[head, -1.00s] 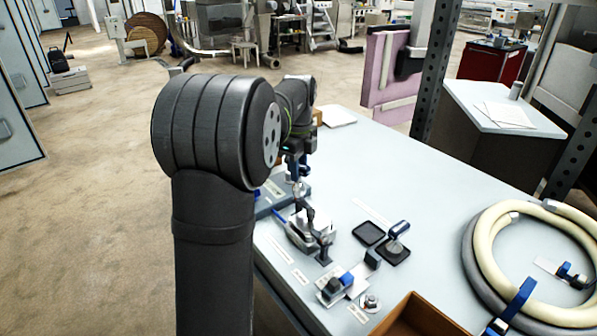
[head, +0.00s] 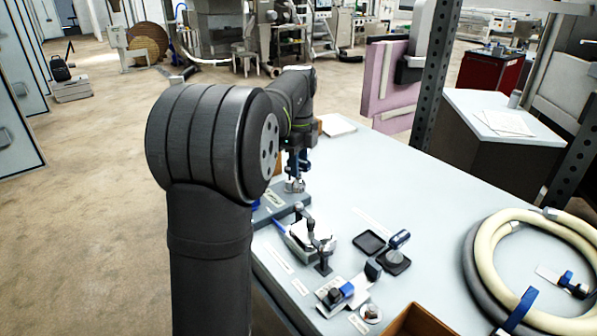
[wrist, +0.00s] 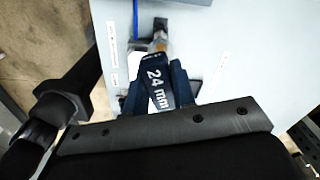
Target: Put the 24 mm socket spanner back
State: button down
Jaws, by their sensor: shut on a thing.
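The 24 mm socket spanner shows in the wrist view as a dark blue handle (wrist: 157,92) marked "24 mm". My gripper (wrist: 156,82) is shut on this handle, with a dark blue finger on each side. The spanner's far end, a metallic and brownish part, points away toward the bench and is blurred. In the head view my gripper (head: 297,162) is over the far left part of the bench, beyond the clamp fixture (head: 308,240). A grey-blue block with a label (head: 268,209) lies below and to its left. Exact contact at the spanner's lower end cannot be told.
Black pads (head: 369,242) with a blue-handled tool (head: 399,239), a brown box (head: 418,322) and coiled hoses (head: 475,265) stand nearer. A perforated post (head: 434,85) rises at the far edge.

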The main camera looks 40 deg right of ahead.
jog(key=shift+r, duration=0.9)
